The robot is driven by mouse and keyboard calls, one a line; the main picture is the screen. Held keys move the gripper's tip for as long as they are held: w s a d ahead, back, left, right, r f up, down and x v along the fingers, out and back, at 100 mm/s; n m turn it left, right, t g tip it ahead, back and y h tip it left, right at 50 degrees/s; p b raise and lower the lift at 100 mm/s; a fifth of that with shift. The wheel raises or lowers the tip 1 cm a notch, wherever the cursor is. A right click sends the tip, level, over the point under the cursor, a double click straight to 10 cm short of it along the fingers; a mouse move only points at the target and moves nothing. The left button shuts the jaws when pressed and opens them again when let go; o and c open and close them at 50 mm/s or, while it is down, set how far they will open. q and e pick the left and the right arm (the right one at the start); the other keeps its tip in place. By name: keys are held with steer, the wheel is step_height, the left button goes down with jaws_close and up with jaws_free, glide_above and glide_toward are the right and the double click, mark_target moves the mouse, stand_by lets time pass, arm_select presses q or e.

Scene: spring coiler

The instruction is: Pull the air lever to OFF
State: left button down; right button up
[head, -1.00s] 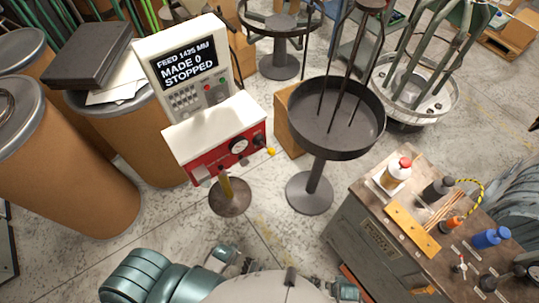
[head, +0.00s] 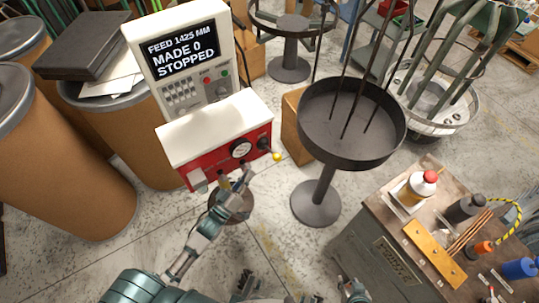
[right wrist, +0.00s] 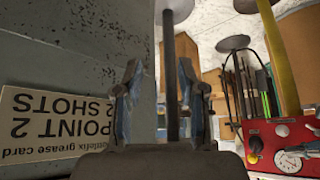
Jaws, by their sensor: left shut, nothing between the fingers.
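The air lever (head: 272,153) is a short dark arm with a yellow ball end at the right side of the red control box (head: 205,160). Its yellow ball also shows in the right wrist view (right wrist: 253,158). My left gripper (head: 238,175) is shut and empty, in front of the box's lower edge below the gauge. It is left of and below the yellow ball, apart from it. My right gripper (head: 352,291) is low at the bottom of the head view. In the right wrist view (right wrist: 160,95) its fingers stand apart with nothing held. The lever's OFF marking is unreadable.
A white display (head: 182,55) above the box reads STOPPED. A dark round tray stand (head: 350,145) is close to the lever's right. A workbench (head: 385,235) with bottles is at right; brown drums (head: 60,165) stand at left.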

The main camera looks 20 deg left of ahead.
mark_target(273, 154)
arm_select(q)
step_height(273, 154, up, 3)
steer(key=shift+s+a+r+t+h, duration=0.1)
steer(key=shift+t+h, duration=0.35)
steer(key=shift+h, duration=0.15)
steer(key=shift+a+r+t+h, duration=0.1)
steer(key=shift+t+h, duration=0.35)
steer(key=shift+h, duration=0.15)
arm_select(e)
steer(key=shift+w+a+r+t, duration=0.1)
steer(key=shift+w+r+t, duration=0.2)
steer(key=shift+w, duration=0.15)
arm_select(q)
steer(key=shift+d, duration=0.1)
